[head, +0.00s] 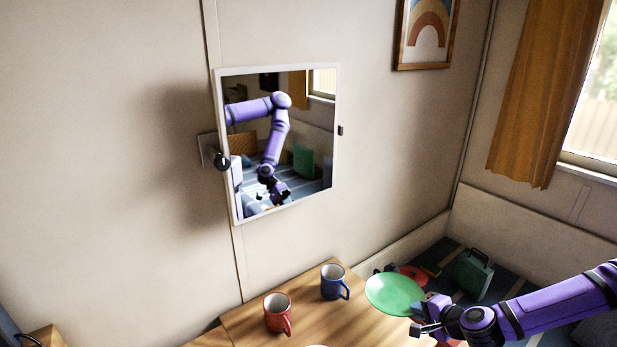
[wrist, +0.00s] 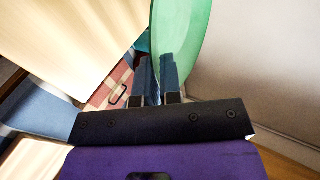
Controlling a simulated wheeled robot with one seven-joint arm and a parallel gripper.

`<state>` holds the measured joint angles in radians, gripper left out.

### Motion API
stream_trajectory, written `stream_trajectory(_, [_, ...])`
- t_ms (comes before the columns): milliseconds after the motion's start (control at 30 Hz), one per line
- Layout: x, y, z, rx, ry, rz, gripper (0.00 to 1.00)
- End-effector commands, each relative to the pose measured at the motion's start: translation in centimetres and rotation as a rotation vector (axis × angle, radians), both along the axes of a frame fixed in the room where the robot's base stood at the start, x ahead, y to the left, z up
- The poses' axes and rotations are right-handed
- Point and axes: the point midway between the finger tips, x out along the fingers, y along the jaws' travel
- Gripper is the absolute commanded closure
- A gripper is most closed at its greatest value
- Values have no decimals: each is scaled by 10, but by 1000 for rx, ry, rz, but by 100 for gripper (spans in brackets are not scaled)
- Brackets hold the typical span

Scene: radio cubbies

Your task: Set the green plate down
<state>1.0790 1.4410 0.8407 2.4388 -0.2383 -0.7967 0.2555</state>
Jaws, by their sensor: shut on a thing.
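The green plate (head: 394,294) is at the right end of the wooden table in the head view, tilted. My gripper (head: 428,318) is at the plate's right edge. In the wrist view my gripper (wrist: 158,75) has its two fingers close together at the rim of the green plate (wrist: 182,30), which stands edge-on to that camera. The gripper is shut on the plate and holds it. I cannot tell how high the plate is above the table.
A red mug (head: 278,315) and a blue mug (head: 333,283) stand on the wooden table (head: 255,322), left of the plate. A mirror (head: 300,130) on the wall shows my arm. A green case (head: 473,273) and a red thing (head: 414,273) lie beyond the table.

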Motion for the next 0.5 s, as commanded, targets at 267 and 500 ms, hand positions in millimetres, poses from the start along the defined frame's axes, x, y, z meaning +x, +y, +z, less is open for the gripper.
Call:
stream_trajectory(267, [55,-8,44,-5,-8,-355,100])
stream_trajectory(500, [70,-11,63,-1,-2,-495,100])
